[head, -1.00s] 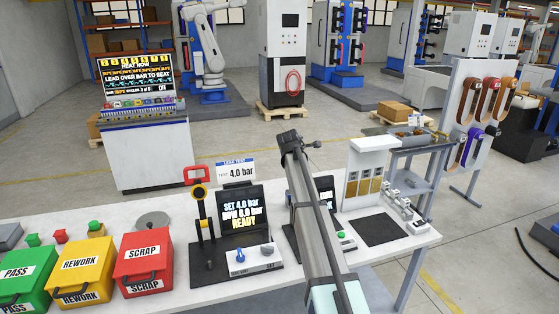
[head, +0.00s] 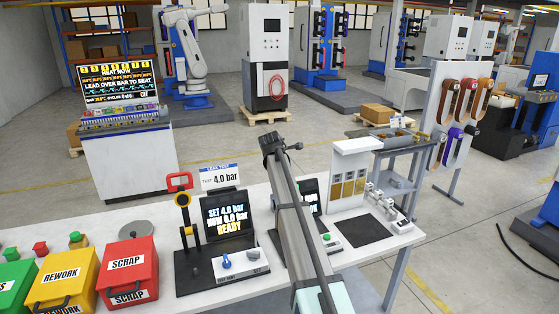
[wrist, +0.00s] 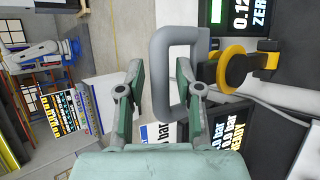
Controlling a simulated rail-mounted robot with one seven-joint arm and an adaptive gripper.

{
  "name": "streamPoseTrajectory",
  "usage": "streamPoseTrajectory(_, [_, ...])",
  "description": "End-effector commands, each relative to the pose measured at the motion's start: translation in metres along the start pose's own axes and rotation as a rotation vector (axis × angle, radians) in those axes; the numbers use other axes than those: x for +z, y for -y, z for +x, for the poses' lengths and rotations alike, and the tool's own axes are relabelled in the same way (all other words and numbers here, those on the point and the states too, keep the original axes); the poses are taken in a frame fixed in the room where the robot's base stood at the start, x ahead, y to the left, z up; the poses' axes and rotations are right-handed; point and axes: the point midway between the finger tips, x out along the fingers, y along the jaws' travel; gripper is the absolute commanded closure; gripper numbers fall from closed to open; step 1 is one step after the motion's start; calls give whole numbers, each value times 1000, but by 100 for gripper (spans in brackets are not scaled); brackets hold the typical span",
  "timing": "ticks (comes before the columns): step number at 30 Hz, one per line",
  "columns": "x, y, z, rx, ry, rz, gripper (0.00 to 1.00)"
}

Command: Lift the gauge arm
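In the wrist view a grey D-shaped handle (wrist: 160,75) sits in front of my gripper, with a yellow and black pivot (wrist: 235,66) to its right. It appears to be the gauge arm, beside a screen (wrist: 245,15) reading 0.12 and ZERO. My gripper (wrist: 160,92) is open, one finger on each side of the handle's near bar. The right finger overlaps the loop; I cannot tell whether either finger touches. In the head view my own arm hides the gripper and this handle; only part of the dark screen (head: 311,193) shows beside it.
Left of my arm stands the leak test station (head: 228,210) with a red-handled lever (head: 180,182). A scrap box (head: 128,268) and rework box (head: 62,280) stand farther left. To the right are a white dispenser panel (head: 350,160) and a dark mat (head: 360,231).

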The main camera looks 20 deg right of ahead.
Motion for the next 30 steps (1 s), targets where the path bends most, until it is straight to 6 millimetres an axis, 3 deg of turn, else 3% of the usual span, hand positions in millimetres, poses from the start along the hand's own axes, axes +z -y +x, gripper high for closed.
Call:
streamPoseTrajectory(5, [0, 1, -19, 1, 0, 0, 65])
streamPoseTrajectory(18, [1, 1, -98, 2, 0, 0, 65])
streamPoseTrajectory(24, [1, 0, -116, 2, 1, 0, 65])
streamPoseTrajectory(30, [1, 0, -118, 1, 1, 0, 65])
